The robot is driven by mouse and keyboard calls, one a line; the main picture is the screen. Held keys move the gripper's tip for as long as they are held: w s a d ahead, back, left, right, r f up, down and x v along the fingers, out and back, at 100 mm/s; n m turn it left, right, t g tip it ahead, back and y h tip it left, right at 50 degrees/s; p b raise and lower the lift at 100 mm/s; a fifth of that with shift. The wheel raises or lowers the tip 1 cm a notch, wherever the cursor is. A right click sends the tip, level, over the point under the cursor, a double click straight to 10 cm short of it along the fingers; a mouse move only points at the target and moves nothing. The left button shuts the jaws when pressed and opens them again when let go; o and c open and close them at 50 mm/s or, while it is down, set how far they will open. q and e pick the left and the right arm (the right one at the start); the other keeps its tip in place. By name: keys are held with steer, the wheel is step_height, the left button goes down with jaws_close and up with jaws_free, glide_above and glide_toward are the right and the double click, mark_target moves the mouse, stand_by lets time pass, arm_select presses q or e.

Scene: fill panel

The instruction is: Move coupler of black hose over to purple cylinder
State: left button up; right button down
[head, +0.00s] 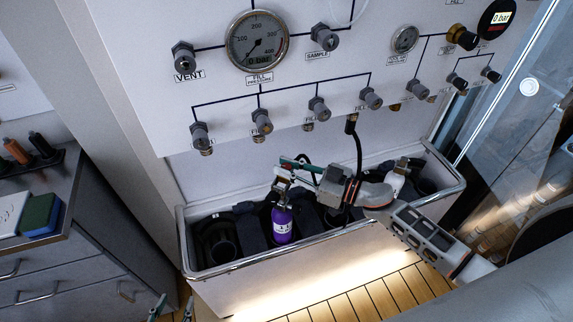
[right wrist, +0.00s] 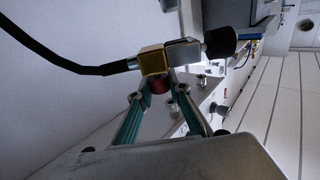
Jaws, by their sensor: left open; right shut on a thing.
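The purple cylinder (head: 282,224) stands upright in the trough below the panel. My right gripper (head: 284,170) is at the cylinder's top in the head view, its arm coming in from the right. In the right wrist view the right gripper (right wrist: 158,90) is shut on the brass-coloured coupler (right wrist: 152,60), which has a dark knob at its right end. The black hose (right wrist: 60,62) runs left from the coupler; in the head view the hose (head: 358,150) hangs from the panel. Whether coupler and cylinder touch I cannot tell. My left gripper (head: 174,310) is open, low at the bottom edge.
The trough (head: 240,262) has a metal rim and dark holders. A white cylinder (head: 395,182) stands in its right part, partly behind my arm. The panel (head: 225,105) with gauges and valves rises behind. A drawer cabinet (head: 70,262) is at left, a glass door (head: 520,90) at right.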

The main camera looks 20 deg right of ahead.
mark_target(286, 182)
steer(key=shift+f+b, duration=0.4)
steer(key=shift+f, duration=0.5)
steer(key=shift+p, duration=0.95)
stand_by(1.2)
steer(key=shift+f+b, duration=1.4)
steer(key=shift+f, duration=0.7)
steer(key=c, duration=1.8)
jaws_free()
steer(key=shift+f, duration=0.1)
